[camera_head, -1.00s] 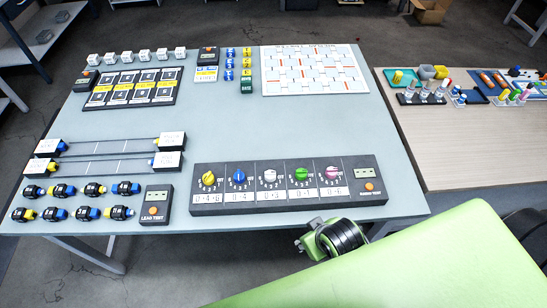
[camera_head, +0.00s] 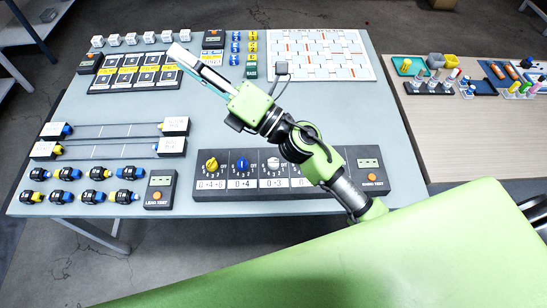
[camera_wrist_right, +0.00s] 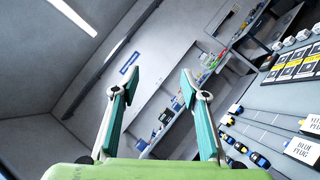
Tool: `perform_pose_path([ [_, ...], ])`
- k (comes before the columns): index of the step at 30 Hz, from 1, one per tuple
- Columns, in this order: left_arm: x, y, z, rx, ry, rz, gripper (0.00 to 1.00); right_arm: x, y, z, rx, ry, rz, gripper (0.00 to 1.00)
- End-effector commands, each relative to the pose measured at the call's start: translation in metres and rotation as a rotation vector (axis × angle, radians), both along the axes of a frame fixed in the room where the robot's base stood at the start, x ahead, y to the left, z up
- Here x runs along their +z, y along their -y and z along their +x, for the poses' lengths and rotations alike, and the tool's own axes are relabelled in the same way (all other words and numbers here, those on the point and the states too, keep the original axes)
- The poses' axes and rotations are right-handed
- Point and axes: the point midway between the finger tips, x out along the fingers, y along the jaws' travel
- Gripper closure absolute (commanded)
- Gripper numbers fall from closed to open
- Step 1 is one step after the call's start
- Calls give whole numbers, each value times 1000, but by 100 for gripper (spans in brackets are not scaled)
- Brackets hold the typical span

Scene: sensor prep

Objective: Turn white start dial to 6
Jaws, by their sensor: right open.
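The dial panel (camera_head: 212,195) is a dark box at the table's front edge, with a row of coloured dials over number labels. The white dial (camera_head: 273,164) is in the middle of the row, with the label "0-3" below it; its exact setting is too small to read. My right arm crosses over the panel's right part and hides the green and pink dials. My right gripper (camera_head: 185,58) is raised over the table, beyond and left of the dials, pointing to the upper left. In the right wrist view the gripper (camera_wrist_right: 150,88) is open and empty. My left gripper is not in view.
A lead test box (camera_head: 160,190) and several black plugs stand left of the panel. Rails with white blocks (camera_head: 170,147) lie behind them. A white-and-orange board (camera_head: 320,58) is at the back right. The table (camera_head: 110,110) is bare in the middle.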

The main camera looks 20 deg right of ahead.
Motion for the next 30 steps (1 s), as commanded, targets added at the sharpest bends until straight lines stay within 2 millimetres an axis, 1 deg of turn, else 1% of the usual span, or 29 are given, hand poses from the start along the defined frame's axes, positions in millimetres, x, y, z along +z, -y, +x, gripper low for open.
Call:
perform_pose_path([
  [1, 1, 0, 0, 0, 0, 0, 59, -1, -26, -10, 72, 104, -135, 59],
  [2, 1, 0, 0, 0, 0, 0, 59, -6, -41, -18, 117, 164, -221, 59],
  [3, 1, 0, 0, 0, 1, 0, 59, -17, -58, -28, 178, 242, -337, 59],
  [5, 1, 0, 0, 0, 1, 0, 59, -40, -78, -41, 272, 350, -516, 59],
  [6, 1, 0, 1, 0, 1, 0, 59, -59, -87, -49, 335, 414, -637, 59],
  [8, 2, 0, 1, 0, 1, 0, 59, -91, -93, -57, 429, 501, -820, 59],
  [9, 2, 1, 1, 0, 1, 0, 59, -114, -90, -60, 493, 551, -944, 59],
  [10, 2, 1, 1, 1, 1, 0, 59, -132, -85, -61, 543, 582, -1038, 59],
  [11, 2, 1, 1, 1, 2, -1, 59, -149, -78, -61, 593, 611, -1132, 59],
  [12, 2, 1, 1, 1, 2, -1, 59, -171, -65, -59, 660, 640, -1257, 59],
  [14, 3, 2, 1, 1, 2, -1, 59, -200, -36, -53, 761, 665, -1442, 59],
  [15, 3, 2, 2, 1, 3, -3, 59, -216, -14, -49, 830, 670, -1562, 59],
  [17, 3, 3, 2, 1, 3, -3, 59, -232, 23, -41, 926, 656, -1724, 59],
  [18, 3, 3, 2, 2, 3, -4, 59, -239, 47, -36, 987, 636, -1818, 59],
  [21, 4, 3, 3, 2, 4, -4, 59, -245, 101, -27, 1109, 567, -2005, 59],
  [24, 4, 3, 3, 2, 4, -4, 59, -242, 136, -23, 1189, 500, -2115, 59],
  [27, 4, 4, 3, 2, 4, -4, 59, -240, 153, -23, 1228, 463, -2164, 59],
  [30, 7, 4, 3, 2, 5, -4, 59, -246, 156, -23, 1241, 452, -2170, 59],
])
